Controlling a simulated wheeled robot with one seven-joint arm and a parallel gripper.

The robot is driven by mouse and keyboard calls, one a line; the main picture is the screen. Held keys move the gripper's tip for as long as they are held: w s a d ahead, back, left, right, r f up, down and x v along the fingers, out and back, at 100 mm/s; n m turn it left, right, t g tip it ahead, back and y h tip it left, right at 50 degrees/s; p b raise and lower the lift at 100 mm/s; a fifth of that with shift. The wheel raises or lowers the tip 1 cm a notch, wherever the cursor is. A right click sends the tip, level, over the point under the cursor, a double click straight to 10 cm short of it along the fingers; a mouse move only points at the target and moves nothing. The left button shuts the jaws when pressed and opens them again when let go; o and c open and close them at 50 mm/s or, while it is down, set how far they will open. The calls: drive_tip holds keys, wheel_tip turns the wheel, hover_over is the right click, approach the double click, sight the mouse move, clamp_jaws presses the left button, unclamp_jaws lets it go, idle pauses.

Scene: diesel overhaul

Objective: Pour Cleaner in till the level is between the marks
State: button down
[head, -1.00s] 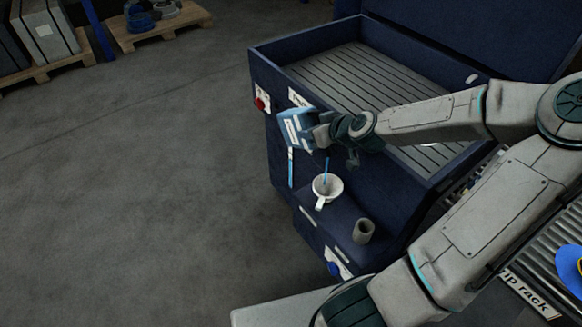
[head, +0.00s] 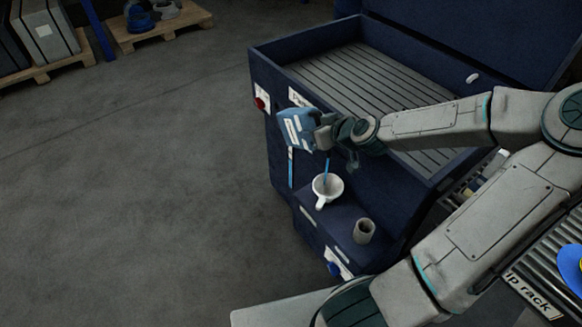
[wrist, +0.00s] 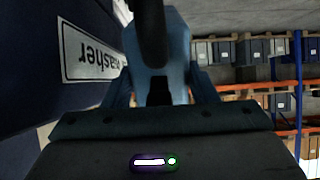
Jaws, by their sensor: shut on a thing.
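My gripper (head: 322,136) is shut on a blue container with a white label, the Cleaner (head: 296,129), and holds it tilted above the front ledge of the dark blue washer. A thin blue stream falls from near the gripper into a white funnel (head: 334,187) on that ledge. A narrow light-blue vertical strip (head: 291,168), seemingly the level gauge, shows on the washer front below the container. Its marks are too small to read. In the wrist view the container (wrist: 176,50) is between my fingers, and its spout is out of sight.
The washer (head: 270,85) has an open slatted top. A grey cylindrical cup (head: 364,231) stands on the ledge near the funnel. A red knob (head: 260,103) is on the washer's left face. Pallets with goods stand at the back left. The floor at left is clear.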

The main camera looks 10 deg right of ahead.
idle(0.6)
drive_tip(key=shift+s+f+t+b, duration=0.1)
drive_tip(key=shift+f+t+b, duration=0.05)
drive_tip(key=shift+t+b, duration=0.15)
idle(0.7)
drive_tip(key=shift+d+f+b, duration=0.15)
drive_tip(key=shift+b, duration=0.15)
drive_tip(key=shift+s+f+y, duration=0.1)
drive_tip(key=shift+f+y, duration=0.05)
drive_tip(key=shift+y, duration=0.15)
idle(0.5)
drive_tip(key=shift+s+f+t+b, duration=0.1)
drive_tip(key=shift+f+t+b, duration=0.1)
drive_tip(key=shift+t+b, duration=0.15)
drive_tip(key=shift+r, duration=0.1)
idle(0.4)
